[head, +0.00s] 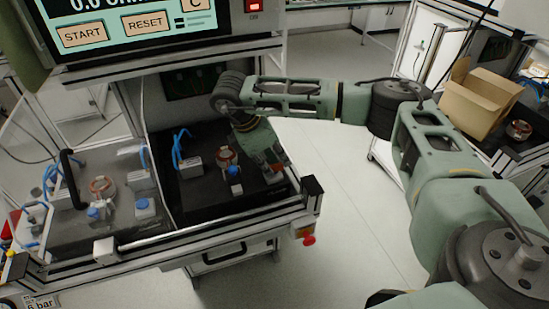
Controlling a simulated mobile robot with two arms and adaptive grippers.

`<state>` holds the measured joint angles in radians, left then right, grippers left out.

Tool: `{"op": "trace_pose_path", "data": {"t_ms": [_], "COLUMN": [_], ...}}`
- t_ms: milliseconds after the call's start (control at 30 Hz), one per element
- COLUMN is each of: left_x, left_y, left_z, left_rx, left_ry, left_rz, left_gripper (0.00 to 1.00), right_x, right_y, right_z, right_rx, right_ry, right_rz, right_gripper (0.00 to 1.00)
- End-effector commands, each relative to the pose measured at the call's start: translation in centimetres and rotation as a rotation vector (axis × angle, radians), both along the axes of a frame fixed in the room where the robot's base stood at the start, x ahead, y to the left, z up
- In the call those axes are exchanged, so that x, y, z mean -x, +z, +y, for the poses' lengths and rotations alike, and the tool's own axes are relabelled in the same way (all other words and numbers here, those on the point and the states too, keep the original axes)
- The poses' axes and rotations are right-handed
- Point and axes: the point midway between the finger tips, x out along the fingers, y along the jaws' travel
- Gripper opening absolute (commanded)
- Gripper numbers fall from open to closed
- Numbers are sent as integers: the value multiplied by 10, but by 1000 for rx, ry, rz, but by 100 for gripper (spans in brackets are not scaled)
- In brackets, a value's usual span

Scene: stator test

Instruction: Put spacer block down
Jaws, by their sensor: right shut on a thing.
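My right gripper (266,160) reaches down into the right bay of the test station, at its right side near the front corner. It is shut on the spacer block, which is small and mostly hidden by the gripper and the dark bay floor, so I cannot tell whether it touches the floor. To its left in the same bay stands a copper-wound stator (226,154), with a blue-topped clamp (234,172) in front of it. My left gripper is not in view.
The left bay, behind a clear cover, holds another copper stator (101,185) and blue-topped clamps. A screen (120,25) with START and RESET buttons overhangs the station. A red knob (309,240) sticks out at the front right corner. An open cardboard box (480,98) stands at the right.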

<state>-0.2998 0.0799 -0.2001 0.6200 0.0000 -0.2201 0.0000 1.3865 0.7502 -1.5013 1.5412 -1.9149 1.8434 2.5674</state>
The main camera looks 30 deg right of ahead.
Motion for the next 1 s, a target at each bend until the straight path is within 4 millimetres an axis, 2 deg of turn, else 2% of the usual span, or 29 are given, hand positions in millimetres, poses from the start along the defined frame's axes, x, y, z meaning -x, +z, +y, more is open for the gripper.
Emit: {"op": "trace_pose_path", "data": {"t_ms": [167,200,400,800,1000], "left_x": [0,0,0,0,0], "left_y": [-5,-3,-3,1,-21], "left_z": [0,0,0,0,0], "left_rx": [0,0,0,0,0], "left_ry": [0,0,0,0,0], "left_rz": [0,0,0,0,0], "left_gripper": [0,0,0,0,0], "right_x": [0,0,0,-1,0], "right_y": [-5,-3,-2,-1,27], "right_z": [0,0,0,1,15], "right_rx": [0,0,0,-1,-2], "right_ry": [0,0,0,0,2], "right_rz": [0,0,0,-1,-4], "right_gripper": [0,11,27,27,27]}}
